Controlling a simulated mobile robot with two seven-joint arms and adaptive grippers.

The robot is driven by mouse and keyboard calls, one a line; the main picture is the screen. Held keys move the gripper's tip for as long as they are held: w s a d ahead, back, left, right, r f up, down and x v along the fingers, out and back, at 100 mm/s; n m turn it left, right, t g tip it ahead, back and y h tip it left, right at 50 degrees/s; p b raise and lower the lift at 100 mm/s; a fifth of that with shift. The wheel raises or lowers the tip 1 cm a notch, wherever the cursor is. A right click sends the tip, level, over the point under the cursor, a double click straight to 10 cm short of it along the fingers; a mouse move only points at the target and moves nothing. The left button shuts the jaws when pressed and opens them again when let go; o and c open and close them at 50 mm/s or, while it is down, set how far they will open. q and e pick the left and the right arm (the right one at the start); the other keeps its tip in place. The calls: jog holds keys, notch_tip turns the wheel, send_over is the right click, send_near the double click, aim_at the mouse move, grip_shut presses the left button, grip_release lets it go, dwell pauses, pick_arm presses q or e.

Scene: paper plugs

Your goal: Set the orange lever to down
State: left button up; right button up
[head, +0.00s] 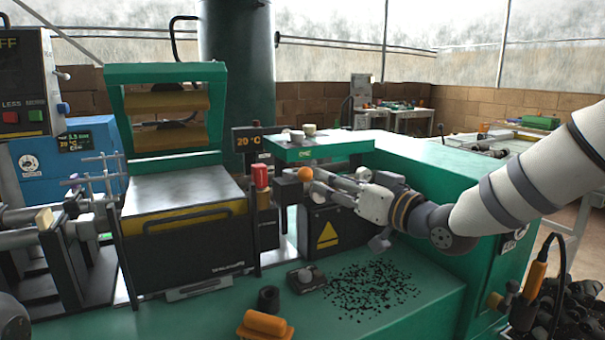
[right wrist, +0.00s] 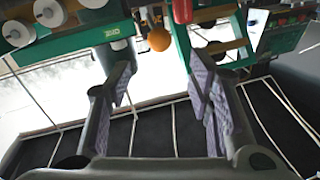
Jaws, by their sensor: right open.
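The orange lever shows as a round orange knob (head: 305,174) just below the green plate on the machine, in the middle of the head view. In the right wrist view the orange knob (right wrist: 159,39) is beyond the fingertips, between their lines. My right gripper (head: 328,183) comes in from the right with its fingers close to the knob. In the right wrist view its two fingers (right wrist: 160,75) are spread apart with nothing between them. I cannot tell from the head view whether a finger touches the knob. The lever's shaft is mostly hidden. My left gripper is not in view.
A red knob (head: 261,176) stands just left of the orange one. A green plate (head: 318,148) with small white pieces is above it. A black box with a yellow triangle (head: 327,235) is below. Dark pellets (head: 372,291) lie on the green table (head: 430,315).

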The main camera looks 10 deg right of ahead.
aim_at(310, 175)
jog(key=x, duration=0.3)
jog(key=b+x, duration=0.1)
jog(key=x, duration=0.2)
jog(key=f+x, duration=0.1)
jog(key=x, duration=0.2)
jog(key=shift+w+f, duration=0.1)
jog(key=shift+w, duration=0.1)
jog(key=shift+w+a+b, duration=0.25)
jog(key=shift+b, duration=0.05)
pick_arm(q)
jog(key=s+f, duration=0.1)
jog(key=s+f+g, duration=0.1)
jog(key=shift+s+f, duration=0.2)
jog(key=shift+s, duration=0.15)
pick_arm(e)
jog(key=shift+r, duration=0.25)
grip_shut()
